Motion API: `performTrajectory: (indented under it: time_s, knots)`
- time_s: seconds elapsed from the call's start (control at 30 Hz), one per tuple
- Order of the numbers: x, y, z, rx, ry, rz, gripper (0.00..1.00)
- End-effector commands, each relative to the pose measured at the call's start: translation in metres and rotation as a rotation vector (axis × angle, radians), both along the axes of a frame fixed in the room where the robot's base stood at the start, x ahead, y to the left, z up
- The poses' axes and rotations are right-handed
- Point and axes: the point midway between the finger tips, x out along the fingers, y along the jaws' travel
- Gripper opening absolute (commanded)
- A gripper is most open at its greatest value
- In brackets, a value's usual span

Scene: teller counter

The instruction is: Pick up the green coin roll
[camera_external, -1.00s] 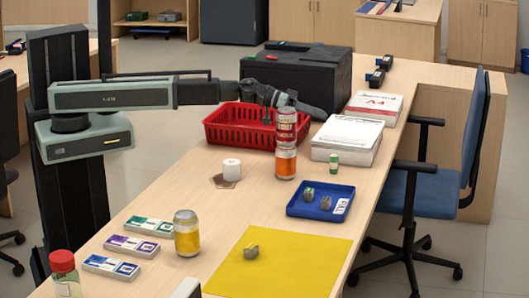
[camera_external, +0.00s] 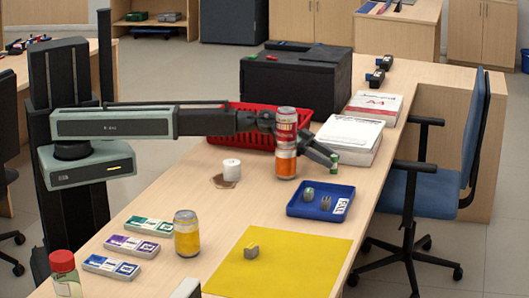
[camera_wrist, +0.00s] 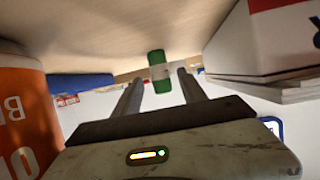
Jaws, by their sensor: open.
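The green coin roll (camera_external: 334,160) is a small cylinder, green with a pale middle band, standing upright on the counter near the white paper stack. In the wrist view the coin roll (camera_wrist: 159,72) shows between the two finger ends, with a gap on each side. My gripper (camera_external: 327,157) is open and low over the counter, pointing at the roll; its finger ends are right beside it. My gripper (camera_wrist: 159,77) holds nothing. Part of the roll is hidden by a finger in the external view.
An orange can (camera_external: 286,162) with a red one (camera_external: 287,120) above it stands left of my gripper; the orange can (camera_wrist: 22,115) is close in the wrist view. The paper stack (camera_external: 348,138) is on the right. A blue tray (camera_external: 305,206) lies nearer. A red basket (camera_external: 225,130) is behind.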

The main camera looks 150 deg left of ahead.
Motion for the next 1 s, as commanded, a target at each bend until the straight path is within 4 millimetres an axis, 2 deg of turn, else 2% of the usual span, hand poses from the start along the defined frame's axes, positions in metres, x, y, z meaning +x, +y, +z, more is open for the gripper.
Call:
performTrajectory:
  time_s: [0.17,0.4,0.63,0.8,1.0]
  knots:
    - [0.007,0.007,-0.003,0.000,0.000,-0.001,0.49]
    - [0.036,0.032,-0.017,0.000,0.000,-0.001,0.49]
    - [0.037,0.032,-0.016,-0.001,-0.001,0.000,0.49]
    - [0.037,0.032,-0.016,-0.001,-0.001,0.000,0.02]
    - [0.037,0.032,-0.016,0.000,-0.001,0.000,0.00]
